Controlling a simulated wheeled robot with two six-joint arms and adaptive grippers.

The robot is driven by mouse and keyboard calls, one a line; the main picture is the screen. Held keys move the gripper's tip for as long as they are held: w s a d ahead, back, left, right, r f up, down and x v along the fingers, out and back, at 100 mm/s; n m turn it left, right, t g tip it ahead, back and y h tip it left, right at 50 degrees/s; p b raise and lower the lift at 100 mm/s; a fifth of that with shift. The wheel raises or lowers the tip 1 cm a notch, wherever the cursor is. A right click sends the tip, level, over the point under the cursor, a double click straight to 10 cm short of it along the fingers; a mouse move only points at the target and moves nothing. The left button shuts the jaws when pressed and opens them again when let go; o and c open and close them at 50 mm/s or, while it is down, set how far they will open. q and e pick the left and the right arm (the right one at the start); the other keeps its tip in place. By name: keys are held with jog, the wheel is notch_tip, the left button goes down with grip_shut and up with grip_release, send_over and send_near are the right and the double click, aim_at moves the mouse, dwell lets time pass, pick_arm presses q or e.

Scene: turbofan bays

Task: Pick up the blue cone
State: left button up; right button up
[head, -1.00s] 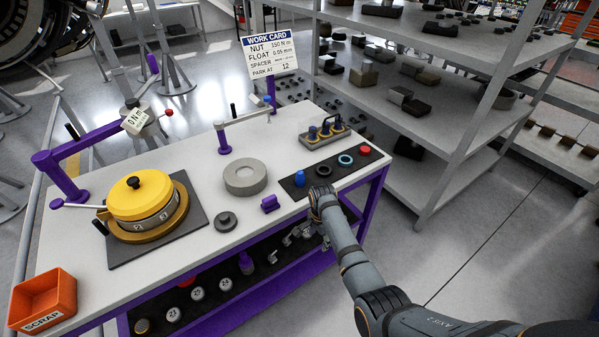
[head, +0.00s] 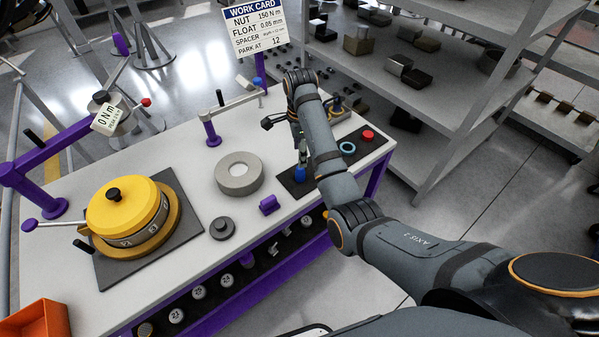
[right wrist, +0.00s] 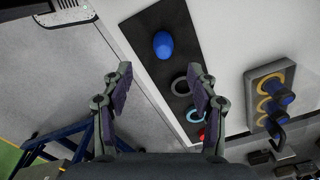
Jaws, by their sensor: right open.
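The blue cone (head: 299,174) stands on the black mat (head: 314,186) near the table's front right. In the right wrist view the blue cone (right wrist: 163,45) shows as a rounded blue shape near the end of the black mat (right wrist: 147,20). My right gripper (head: 285,140) is above the table, close behind the cone in the head view. In the right wrist view my right gripper (right wrist: 160,75) is open, its fingers spread and empty, with the cone beyond the fingertips and roughly between them. My left gripper is not in view.
A black ring (right wrist: 179,86), a teal ring (head: 347,148) and a red piece (head: 367,135) share the mat. A holder with blue-topped pieces (right wrist: 270,95) stands beside it. A grey ring (head: 239,173), purple block (head: 269,205) and yellow-topped unit (head: 125,205) are left.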

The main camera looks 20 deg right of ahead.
aim_at(300, 171)
jog(key=f+b, duration=0.3)
jog(key=f, duration=0.1)
jog(key=shift+w+f, duration=0.1)
jog(key=shift+w, duration=0.1)
jog(key=shift+w+f+b, duration=0.15)
jog(key=shift+f+b, duration=0.55)
jog(key=shift+f, duration=0.15)
notch_tip(300, 171, down, 4)
jog(key=shift+r+b, duration=0.15)
jog(key=shift+b, duration=1.05)
jog(key=shift+f, duration=0.3)
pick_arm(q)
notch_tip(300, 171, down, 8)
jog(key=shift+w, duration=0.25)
pick_arm(e)
jog(key=shift+r, duration=0.1)
jog(key=shift+c, duration=1)
jog(key=c, duration=0.8)
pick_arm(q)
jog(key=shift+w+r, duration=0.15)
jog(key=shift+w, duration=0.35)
pick_arm(e)
jog(key=shift+c, duration=0.2)
jog(key=shift+r, duration=0.1)
